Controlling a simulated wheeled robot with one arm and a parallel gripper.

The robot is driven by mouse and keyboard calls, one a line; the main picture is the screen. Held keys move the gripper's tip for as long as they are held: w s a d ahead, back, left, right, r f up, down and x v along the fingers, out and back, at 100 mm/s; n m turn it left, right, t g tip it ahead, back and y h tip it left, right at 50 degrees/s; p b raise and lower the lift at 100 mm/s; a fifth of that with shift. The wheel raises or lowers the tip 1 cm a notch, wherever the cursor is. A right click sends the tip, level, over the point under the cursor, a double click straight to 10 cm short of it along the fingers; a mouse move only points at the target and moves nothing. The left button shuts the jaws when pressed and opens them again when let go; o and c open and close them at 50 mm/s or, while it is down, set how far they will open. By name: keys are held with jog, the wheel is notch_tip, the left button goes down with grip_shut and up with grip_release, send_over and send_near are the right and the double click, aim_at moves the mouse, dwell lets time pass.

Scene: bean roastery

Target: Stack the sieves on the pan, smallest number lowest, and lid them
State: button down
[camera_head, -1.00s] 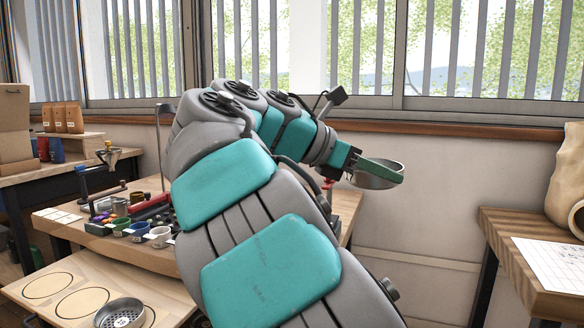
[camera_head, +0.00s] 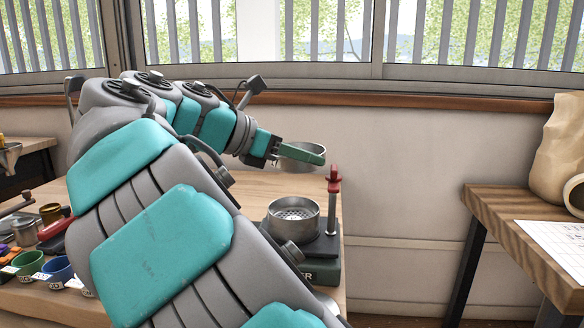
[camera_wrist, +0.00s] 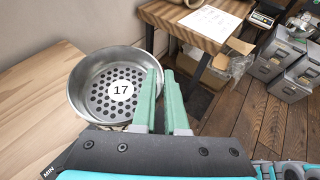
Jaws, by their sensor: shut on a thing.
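My gripper (camera_head: 312,156) has green fingers and is shut on the rim of a round metal sieve (camera_head: 289,151). In the wrist view this sieve (camera_wrist: 95,72) has a perforated floor and a white label reading 17, and it lies left of my fingers (camera_wrist: 163,82). In the head view it is held in the air, above and apart from a metal stack (camera_head: 292,226) with a perforated floor inside. That stack stands on a dark base (camera_head: 318,268) at the bench's right end. Its number and the pan beneath cannot be made out. No lid is clearly visible.
A red-topped post (camera_head: 333,205) rises from the base, right of the stack. Several coloured cups (camera_head: 57,268) stand at left on the wooden bench (camera_head: 250,182). A side table (camera_head: 500,215) with paper and a sack stands at right, across a gap.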

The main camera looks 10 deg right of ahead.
aim_at(291, 170)
jog(key=shift+w+a+f, duration=0.1)
jog(key=shift+w+f, duration=0.1)
jog(key=shift+f, duration=0.65)
jog(key=shift+w+a+f, duration=0.1)
jog(key=shift+w+f, duration=0.1)
jog(key=shift+f, duration=1.7)
jog(key=shift+f+b, duration=0.85)
jog(key=shift+f, duration=0.95)
jog(key=shift+a+r+p, duration=0.1)
jog(key=shift+a+p, duration=0.05)
jog(key=shift+p, duration=0.75)
jog(key=shift+f, duration=0.45)
jog(key=c, duration=1.2)
grip_release()
jog(key=shift+c, duration=0.2)
